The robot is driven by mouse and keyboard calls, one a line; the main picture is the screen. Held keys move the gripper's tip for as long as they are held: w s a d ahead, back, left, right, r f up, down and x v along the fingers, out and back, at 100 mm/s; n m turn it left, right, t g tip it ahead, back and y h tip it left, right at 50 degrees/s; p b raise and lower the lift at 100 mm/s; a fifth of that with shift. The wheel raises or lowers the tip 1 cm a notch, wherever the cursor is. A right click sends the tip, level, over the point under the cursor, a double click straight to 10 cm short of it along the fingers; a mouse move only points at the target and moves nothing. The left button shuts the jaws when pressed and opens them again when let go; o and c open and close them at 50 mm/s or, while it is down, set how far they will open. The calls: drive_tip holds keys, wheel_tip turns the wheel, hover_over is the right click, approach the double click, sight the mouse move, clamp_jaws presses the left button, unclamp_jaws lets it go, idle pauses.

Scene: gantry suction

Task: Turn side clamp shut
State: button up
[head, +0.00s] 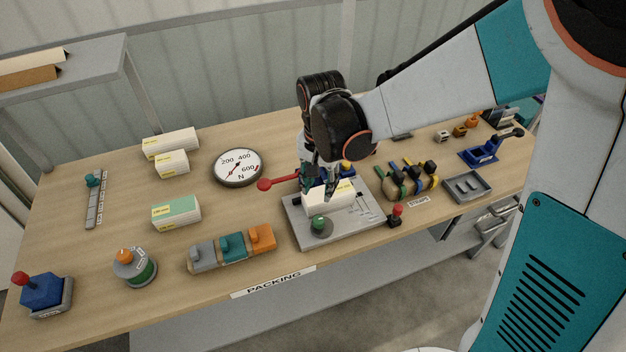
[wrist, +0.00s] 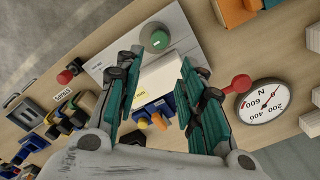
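A grey plate fixture (head: 355,230) lies on the table, with a white carton (head: 322,198) on it; the carton also shows in the wrist view (wrist: 160,75). A red-knobbed lever (head: 265,184) sticks out at the fixture's left; its knob is in the wrist view (wrist: 240,82). I cannot tell surely which part is the side clamp. Blue and yellow parts (wrist: 150,112) sit beside the carton, partly hidden by my gripper. My gripper (head: 325,187) is over the fixture, pointing down. In the wrist view its teal fingers are apart, with the carton seen between them; contact is unclear.
A green knob (head: 319,223) stands at the plate's front and a red-knobbed lever (head: 397,211) at its right. A round dial (head: 238,167) is behind left. The table's front left is partly clear.

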sight(319, 219)
wheel_tip(319, 219, down, 14)
drive_tip(key=b, duration=0.9)
drive_tip(key=shift+r+b, duration=0.15)
drive_tip(key=shift+b, duration=0.15)
drive_tip(key=shift+c, duration=0.2)
drive_tip(key=c, duration=0.7)
